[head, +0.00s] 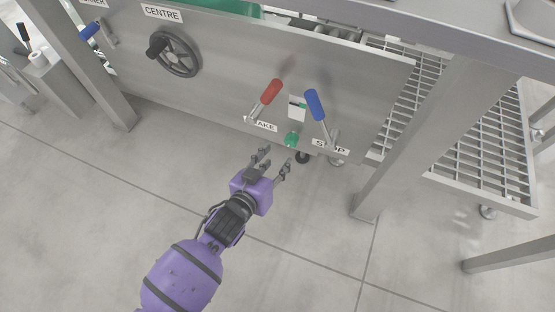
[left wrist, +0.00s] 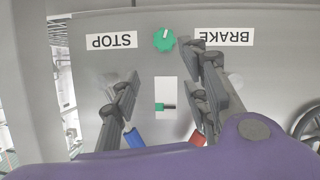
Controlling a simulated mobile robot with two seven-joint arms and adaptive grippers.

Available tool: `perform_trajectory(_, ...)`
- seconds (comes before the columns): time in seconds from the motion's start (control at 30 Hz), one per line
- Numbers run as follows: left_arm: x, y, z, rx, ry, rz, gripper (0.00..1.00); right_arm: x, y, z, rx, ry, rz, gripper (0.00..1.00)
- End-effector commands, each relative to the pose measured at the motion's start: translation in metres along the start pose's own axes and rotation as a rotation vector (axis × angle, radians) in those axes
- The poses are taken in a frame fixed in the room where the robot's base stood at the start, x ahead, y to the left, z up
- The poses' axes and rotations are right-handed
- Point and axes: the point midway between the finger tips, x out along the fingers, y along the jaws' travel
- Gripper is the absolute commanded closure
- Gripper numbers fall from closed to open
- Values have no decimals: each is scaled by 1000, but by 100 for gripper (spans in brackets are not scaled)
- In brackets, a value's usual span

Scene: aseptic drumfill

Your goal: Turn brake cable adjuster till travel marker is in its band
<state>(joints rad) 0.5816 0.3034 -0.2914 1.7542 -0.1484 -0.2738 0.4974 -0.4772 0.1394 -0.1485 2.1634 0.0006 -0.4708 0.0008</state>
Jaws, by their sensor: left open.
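The green adjuster knob (head: 291,139) sits low on the steel panel between the BRAKE and STOP labels. In the left wrist view, which is upside down, the knob (left wrist: 164,40) has a pale pointer line. The white travel plate (head: 297,108) is above the knob. In the wrist view the plate (left wrist: 165,88) carries a small green band (left wrist: 158,106) with a dark marker (left wrist: 169,107) beside it; they look about level, but exact alignment is too small to tell. My left gripper (head: 277,158) is open and empty, in front of and just below the knob, apart from it.
The red-handled BRAKE lever (head: 266,98) and blue-handled STOP lever (head: 317,106) flank the travel plate. A black handwheel (head: 175,54) is at left under the CENTRE label. A table leg (head: 420,140) stands right. The floor before the panel is clear.

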Motion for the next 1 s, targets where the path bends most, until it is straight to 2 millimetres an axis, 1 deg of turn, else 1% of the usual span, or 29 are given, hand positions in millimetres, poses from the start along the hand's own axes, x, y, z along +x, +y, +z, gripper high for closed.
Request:
perform_trajectory(0.03,10,1,-7,1,-4,30,58,-4,0,-2,1,3,1,60)
perform_trajectory(0.1,20,5,-5,-53,-18,80,58,-6,0,-3,3,5,1,60)
perform_trajectory(0.2,32,3,-1,-156,-32,140,58,-10,0,-5,5,7,2,60)
perform_trajectory(0.3,39,-5,4,-271,-38,169,58,-11,-1,-6,8,10,2,60)
perform_trajectory(0.4,42,-15,10,-374,-36,173,58,-12,-1,-4,10,9,3,60)
perform_trajectory(0.5,42,-20,16,-448,-28,168,58,-11,-1,-2,12,6,3,60)
perform_trajectory(0.57,43,-21,14,-472,-16,167,58,-10,-1,-1,12,4,3,60)
perform_trajectory(0.67,51,-21,12,-479,-5,168,58,-7,-1,2,13,1,3,60)
perform_trajectory(0.87,83,-16,13,-476,-5,168,58,4,-1,8,9,-14,2,60)
perform_trajectory(1.0,104,-12,12,-476,-7,168,58,12,0,7,0,-15,0,60)
